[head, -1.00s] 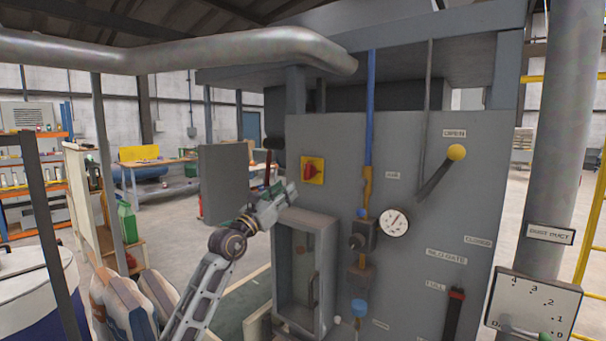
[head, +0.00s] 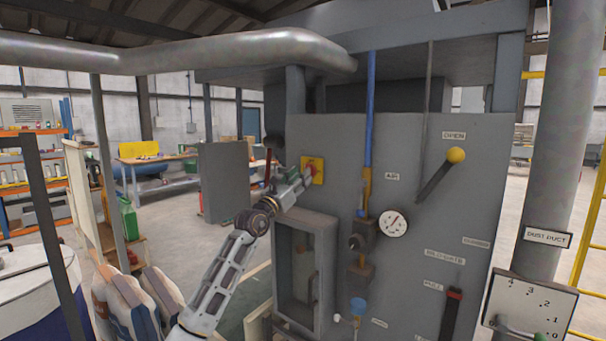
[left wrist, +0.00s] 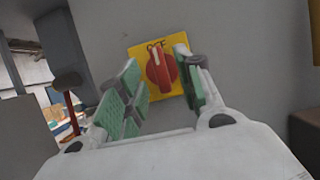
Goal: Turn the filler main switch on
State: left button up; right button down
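The main switch is a red rotary knob (left wrist: 161,72) on a yellow square plate (left wrist: 148,50) on the grey panel. In the left wrist view its ridge stands roughly upright, and the plate's lettering above it is partly covered. In the head view the yellow plate (head: 318,165) shows, with the knob partly behind my gripper. My left gripper (head: 306,178) is at the plate's lower left. In the left wrist view the open green-padded fingers (left wrist: 158,88) stand on either side of the knob; I cannot tell whether they touch it.
The panel also carries a yellow-balled lever (head: 456,155), a pressure gauge (head: 393,223) and a blue pipe (head: 369,110). A grey framed window box (head: 305,265) juts out below the switch. Filled sacks (head: 130,305) stand at lower left.

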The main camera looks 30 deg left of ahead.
pick_arm(q)
jog(key=shift+x, duration=1.2)
grip_shut()
